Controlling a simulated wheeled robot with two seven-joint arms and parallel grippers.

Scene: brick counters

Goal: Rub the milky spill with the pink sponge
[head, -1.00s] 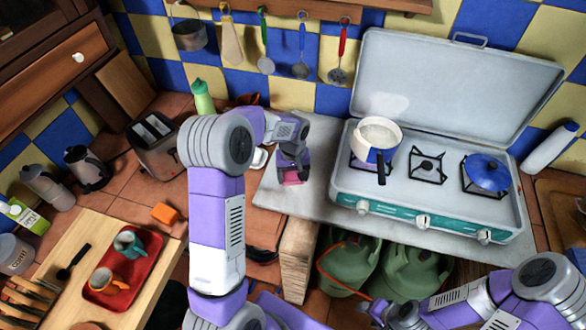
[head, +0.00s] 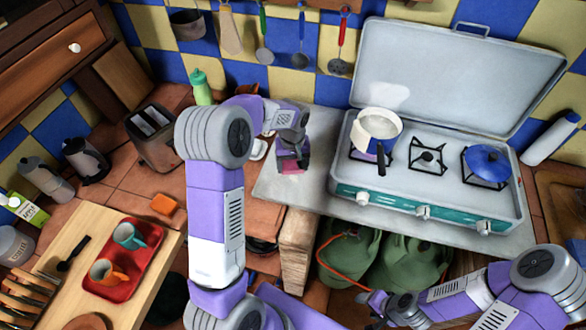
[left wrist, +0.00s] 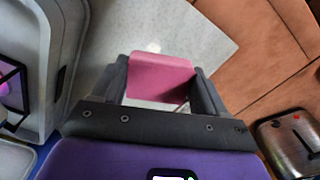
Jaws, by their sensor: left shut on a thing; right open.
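The pink sponge (head: 291,170) is held in my left gripper (head: 292,160), low over the left part of the grey counter slab (head: 318,160). In the left wrist view, the sponge (left wrist: 162,78) sits between the two dark fingers, which are shut on it. Whether it touches the slab I cannot tell. A faint pale patch (left wrist: 153,47) shows on the slab just beyond the sponge; I cannot tell if it is the milky spill. In the head view no spill stands out. My right gripper (head: 372,304) is open and empty at the lower middle, in front of the green gas bottles.
The camping stove (head: 430,185) with a white-blue pot (head: 375,130) and blue lid (head: 487,165) stands right of the sponge. A toaster (head: 152,135), orange block (head: 164,204) and red tray (head: 125,285) with two cups are to the left. Utensils hang behind.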

